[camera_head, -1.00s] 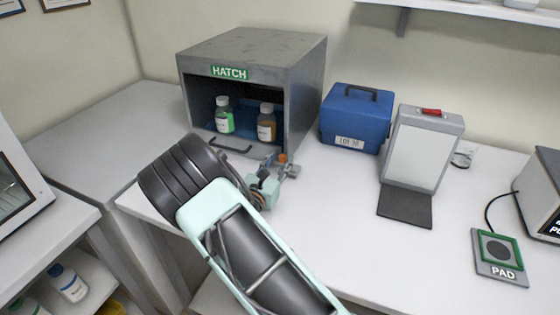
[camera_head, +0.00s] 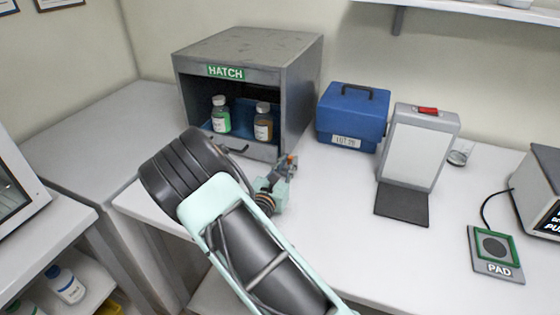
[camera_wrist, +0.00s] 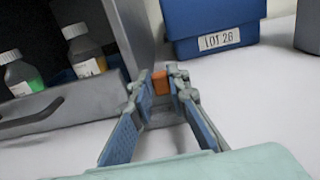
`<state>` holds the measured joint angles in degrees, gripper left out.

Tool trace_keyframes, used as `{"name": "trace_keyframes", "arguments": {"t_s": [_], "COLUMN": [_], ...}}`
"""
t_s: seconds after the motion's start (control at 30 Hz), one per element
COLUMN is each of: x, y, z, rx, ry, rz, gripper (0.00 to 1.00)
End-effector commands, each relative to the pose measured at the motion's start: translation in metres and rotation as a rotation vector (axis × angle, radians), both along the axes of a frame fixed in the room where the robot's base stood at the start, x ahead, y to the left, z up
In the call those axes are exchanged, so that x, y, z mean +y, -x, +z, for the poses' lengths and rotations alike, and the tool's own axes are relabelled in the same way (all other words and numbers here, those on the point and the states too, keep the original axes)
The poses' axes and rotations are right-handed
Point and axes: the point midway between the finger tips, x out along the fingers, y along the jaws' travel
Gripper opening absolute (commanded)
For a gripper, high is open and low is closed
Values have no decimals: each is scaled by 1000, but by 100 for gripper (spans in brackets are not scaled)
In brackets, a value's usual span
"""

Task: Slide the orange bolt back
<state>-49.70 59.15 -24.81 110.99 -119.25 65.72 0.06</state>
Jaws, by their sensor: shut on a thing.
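The orange bolt (camera_wrist: 160,83) shows as a small orange block between my fingertips in the wrist view, by the right front edge of the hatch cabinet (camera_wrist: 110,35). In the head view the bolt (camera_head: 291,158) is a tiny orange spot at my fingertips, just right of the cabinet's lower front corner. My gripper (camera_wrist: 161,86) is shut on the bolt, with one finger on each side. It also shows in the head view (camera_head: 284,168). How the bolt joins the cabinet is hidden. The grey cabinet (camera_head: 301,95) has an open front with its panel lowered.
A green-liquid bottle (camera_head: 221,117) and a brown-liquid bottle (camera_head: 263,122) stand inside the cabinet. A blue case (camera_head: 352,118) stands close to the right, then a grey stand with a white panel (camera_head: 418,150). The pad (camera_head: 496,250) lies far right. The bench middle is clear.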

Motion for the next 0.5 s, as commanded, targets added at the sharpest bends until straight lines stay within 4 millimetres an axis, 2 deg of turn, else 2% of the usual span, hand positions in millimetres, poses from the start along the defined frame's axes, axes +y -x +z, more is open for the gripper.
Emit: {"name": "trace_keyframes", "arguments": {"t_s": [0.27, 0.3, 0.43, 0.5], "x": [-6, -6, -6, -5], "y": [2, 2, 2, 2], "z": [0, 0, -1, 0], "rx": [1, 1, 1, 1], "ry": [0, 0, 0, 0], "rz": [-8, -9, -8, -7], "gripper": [0, 16, 31, 33]}}
